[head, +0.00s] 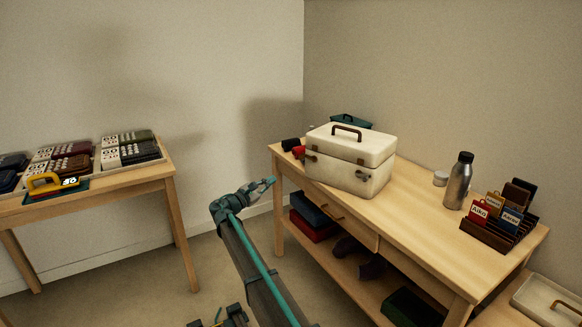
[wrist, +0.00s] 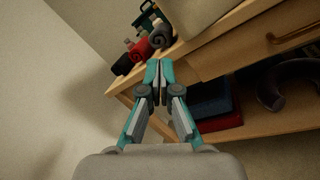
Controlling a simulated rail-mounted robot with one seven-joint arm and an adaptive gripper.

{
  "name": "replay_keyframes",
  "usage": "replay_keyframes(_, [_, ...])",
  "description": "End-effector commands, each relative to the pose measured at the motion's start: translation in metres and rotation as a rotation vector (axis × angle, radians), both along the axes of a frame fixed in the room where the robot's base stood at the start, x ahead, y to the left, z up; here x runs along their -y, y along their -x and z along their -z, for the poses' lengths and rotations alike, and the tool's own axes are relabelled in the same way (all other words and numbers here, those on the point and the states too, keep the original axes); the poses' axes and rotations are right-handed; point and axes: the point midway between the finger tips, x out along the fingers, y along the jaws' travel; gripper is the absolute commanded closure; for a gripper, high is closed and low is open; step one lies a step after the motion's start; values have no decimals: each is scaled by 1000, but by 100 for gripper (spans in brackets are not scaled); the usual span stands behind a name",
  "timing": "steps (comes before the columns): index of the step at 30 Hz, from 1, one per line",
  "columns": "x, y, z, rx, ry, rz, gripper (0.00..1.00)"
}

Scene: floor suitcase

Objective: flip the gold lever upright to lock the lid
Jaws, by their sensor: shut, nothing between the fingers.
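A cream case (head: 345,175) with its lid (head: 352,143) down stands at the left end of the wooden workbench. The lid has a dark handle on top. My gripper (head: 271,182) is shut and empty, in the air left of the bench, apart from the case. In the wrist view, its fingertips (wrist: 158,77) are together before the bench edge; part of the case (wrist: 192,14) shows above.
Red and dark rolls (head: 297,150) lie left of the case. A metal bottle (head: 458,182) and a card rack (head: 492,237) stand at the right. Another table (head: 100,188) stands left; floor between is open.

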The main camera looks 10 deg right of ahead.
Motion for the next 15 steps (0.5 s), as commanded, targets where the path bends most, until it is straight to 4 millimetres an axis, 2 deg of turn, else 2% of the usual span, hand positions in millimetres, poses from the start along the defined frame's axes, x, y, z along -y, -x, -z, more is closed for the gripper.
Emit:
replay_keyframes(7, [14, -11, -2, 1, -1, 1, 100])
replay_keyframes(15, [54, -41, -9, 2, -2, 2, 100])
